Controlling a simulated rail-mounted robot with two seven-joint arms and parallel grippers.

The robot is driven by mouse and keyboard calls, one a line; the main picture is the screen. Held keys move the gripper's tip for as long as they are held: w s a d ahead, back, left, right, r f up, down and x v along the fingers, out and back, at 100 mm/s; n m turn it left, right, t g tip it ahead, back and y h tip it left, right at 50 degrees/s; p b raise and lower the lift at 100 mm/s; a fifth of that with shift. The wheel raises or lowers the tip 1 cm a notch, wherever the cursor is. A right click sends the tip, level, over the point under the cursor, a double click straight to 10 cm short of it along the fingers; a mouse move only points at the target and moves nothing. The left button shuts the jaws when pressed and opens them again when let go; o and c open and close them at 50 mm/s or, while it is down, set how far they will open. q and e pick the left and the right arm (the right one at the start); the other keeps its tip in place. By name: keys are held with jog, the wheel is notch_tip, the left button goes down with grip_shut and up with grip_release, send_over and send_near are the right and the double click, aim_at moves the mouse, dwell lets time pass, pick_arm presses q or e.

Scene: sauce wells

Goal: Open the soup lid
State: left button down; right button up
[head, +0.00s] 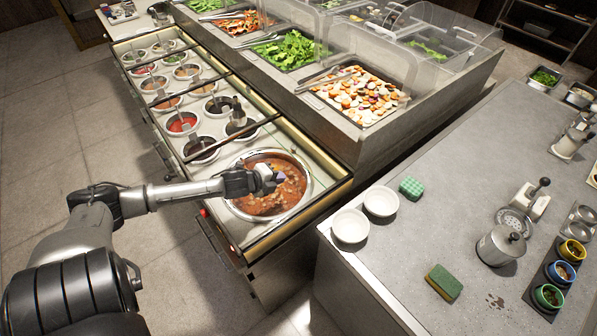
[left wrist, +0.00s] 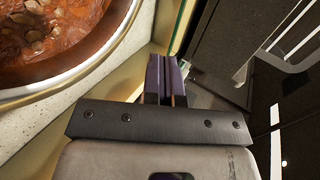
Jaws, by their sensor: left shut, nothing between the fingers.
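The round soup well (head: 233,207) has a steel rim and holds red-brown chunky soup (head: 262,203), which shows in the head view. No opaque lid covers the soup; I cannot tell whether a clear one does. My left gripper (head: 279,177) is over the soup area in the head view, shut and empty. In the left wrist view its purple-padded fingertips (left wrist: 167,62) are together, with the soup (left wrist: 50,35) and its rim (left wrist: 105,62) to their upper left. Its height above the well is unclear. My right gripper is not in view.
Several smaller sauce wells (head: 182,123) line the counter behind the soup, with dark crossbars between sections. A raised salad bar (head: 335,130) stands to the right. The grey counter holds white bowls (head: 350,226), a sponge (head: 443,283) and a steel pot (head: 500,247).

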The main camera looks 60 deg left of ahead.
pick_arm(q)
jog(key=w+r+b+x, duration=0.1)
jog(key=x, duration=0.7)
jog(key=shift+r+b, duration=0.25)
jog(key=shift+b, duration=0.1)
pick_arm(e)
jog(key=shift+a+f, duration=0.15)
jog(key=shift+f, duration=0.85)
pick_arm(q)
jog(key=shift+w, duration=0.15)
